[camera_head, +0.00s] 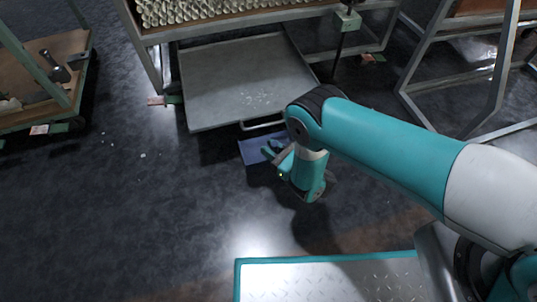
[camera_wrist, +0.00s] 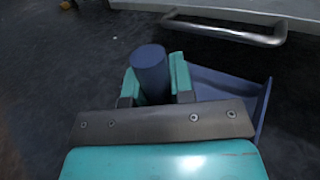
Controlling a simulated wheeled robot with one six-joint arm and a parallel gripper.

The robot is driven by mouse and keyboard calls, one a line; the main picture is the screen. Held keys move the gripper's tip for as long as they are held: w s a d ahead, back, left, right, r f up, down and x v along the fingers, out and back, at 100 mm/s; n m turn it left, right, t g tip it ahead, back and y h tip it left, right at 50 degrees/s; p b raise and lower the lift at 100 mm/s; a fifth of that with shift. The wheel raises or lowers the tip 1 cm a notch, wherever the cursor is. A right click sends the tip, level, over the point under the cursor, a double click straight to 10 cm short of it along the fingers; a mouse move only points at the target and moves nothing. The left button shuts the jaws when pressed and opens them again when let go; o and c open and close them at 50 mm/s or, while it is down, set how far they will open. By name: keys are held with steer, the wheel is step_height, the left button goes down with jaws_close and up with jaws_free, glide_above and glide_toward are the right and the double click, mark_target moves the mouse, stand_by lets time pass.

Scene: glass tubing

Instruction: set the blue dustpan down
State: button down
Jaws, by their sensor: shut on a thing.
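The blue dustpan (camera_head: 254,149) shows in the head view below the grey tray, partly hidden by my arm. In the wrist view its round handle (camera_wrist: 151,70) stands between the two green fingers of my gripper (camera_wrist: 156,82), and its flat pan (camera_wrist: 225,85) extends to the right. My gripper (camera_head: 277,158) is shut on the handle. Whether the pan touches the floor or hangs just above it, I cannot tell.
A grey tray (camera_head: 215,92) with a metal handle (camera_head: 262,125) juts out from under the rack just beyond the dustpan. The dark floor (camera_head: 150,210) to the left is mostly clear, with small white bits. A wooden-topped cart (camera_head: 75,45) stands at far left.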

steer(key=f+b, duration=0.1)
steer(key=f, duration=0.1)
steer(key=f+b, duration=0.4)
steer(key=shift+w+f, duration=0.2)
steer(key=shift+w, duration=0.1)
steer(key=shift+f+b, duration=1.6)
steer(key=shift+f, duration=0.4)
steer(key=c, duration=1)
jaws_free()
steer(key=shift+r, duration=0.15)
steer(key=shift+s+d+r+p, duration=0.1)
steer(key=shift+d+r+p, duration=0.1)
steer(key=shift+p, duration=0.2)
steer(key=p+v, duration=0.4)
steer(key=v, duration=0.1)
steer(key=p+v, duration=0.4)
steer(key=p, duration=0.1)
steer(key=shift+s+d+r, duration=0.2)
steer(key=shift+s+d, duration=0.05)
steer(key=shift+s+d+f+p, duration=0.3)
steer(key=shift+s+d+p, duration=0.4)
steer(key=shift+p, duration=0.3)
